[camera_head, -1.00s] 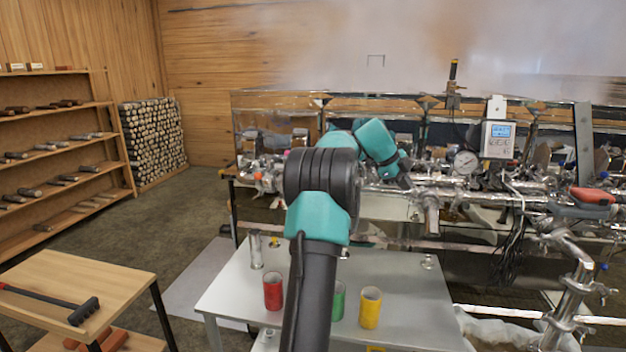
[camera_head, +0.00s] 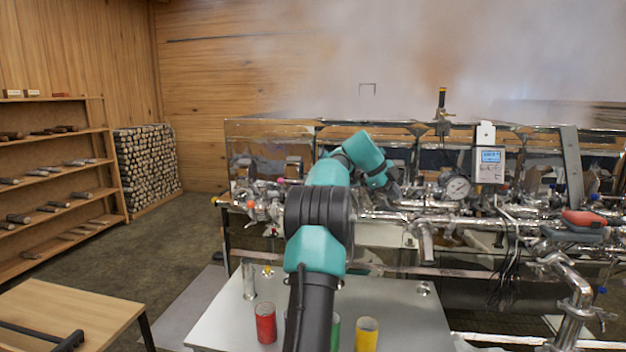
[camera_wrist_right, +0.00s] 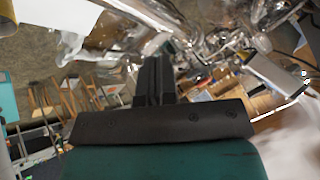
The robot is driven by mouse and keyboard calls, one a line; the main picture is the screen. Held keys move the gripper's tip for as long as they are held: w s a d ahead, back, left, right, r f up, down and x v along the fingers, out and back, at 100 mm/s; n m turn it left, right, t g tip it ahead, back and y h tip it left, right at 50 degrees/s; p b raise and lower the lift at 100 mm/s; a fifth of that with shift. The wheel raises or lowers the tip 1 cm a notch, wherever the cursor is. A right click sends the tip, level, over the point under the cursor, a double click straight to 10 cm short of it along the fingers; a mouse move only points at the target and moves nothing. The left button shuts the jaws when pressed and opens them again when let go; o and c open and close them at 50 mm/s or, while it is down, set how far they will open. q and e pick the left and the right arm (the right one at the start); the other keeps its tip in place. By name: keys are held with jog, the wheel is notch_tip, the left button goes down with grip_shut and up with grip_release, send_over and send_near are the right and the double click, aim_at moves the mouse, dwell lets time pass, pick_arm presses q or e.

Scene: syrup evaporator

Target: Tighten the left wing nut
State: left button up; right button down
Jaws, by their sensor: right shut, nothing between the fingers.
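The steel evaporator pipework (camera_head: 390,216) runs across the middle of the head view, with clamps and fittings along it. I cannot clearly pick out the left wing nut among these small shiny parts. My right arm reaches up from the bottom centre. My right gripper (camera_head: 393,190) is at the pipework, left of the round gauge (camera_head: 456,187), and is partly hidden by my own teal wrist. In the right wrist view its dark fingers (camera_wrist_right: 154,66) are together with nothing between them, and blurred shiny pipes lie beyond the tips. My left gripper is not in view.
A grey metal table (camera_head: 400,315) stands in front, with a red can (camera_head: 265,323), a green can (camera_head: 335,333), a yellow can (camera_head: 366,335) and a clear cylinder (camera_head: 249,279). A digital meter (camera_head: 489,164) stands right of the gauge. Steam hangs above.

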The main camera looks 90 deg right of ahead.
jog(key=shift+w+d+r, duration=0.6)
jog(key=shift+w+r, duration=0.1)
jog(key=shift+r, duration=0.15)
jog(key=shift+w+d+r, duration=0.55)
jog(key=shift+w+r, duration=0.1)
jog(key=shift+r, duration=0.2)
jog(key=shift+w, duration=0.1)
